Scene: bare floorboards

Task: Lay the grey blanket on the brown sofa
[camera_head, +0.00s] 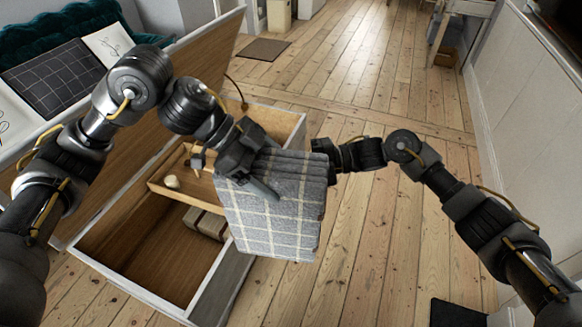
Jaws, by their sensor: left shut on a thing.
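The grey blanket (272,222), folded into a thick block with a pale check pattern, hangs in front of me above the edge of an open wooden chest. My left gripper (262,176) is shut on its upper left part. My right gripper (328,157) is at the blanket's upper right edge. Its fingertips are mostly hidden behind the blanket, so I cannot tell whether it grips. No brown sofa is in view.
The open chest (228,292) stands below, its raised lid leaning left. Inside are a tray with a small pale round object (172,182) and brown blocks (205,222). A teal tufted piece (62,28) is behind the lid.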

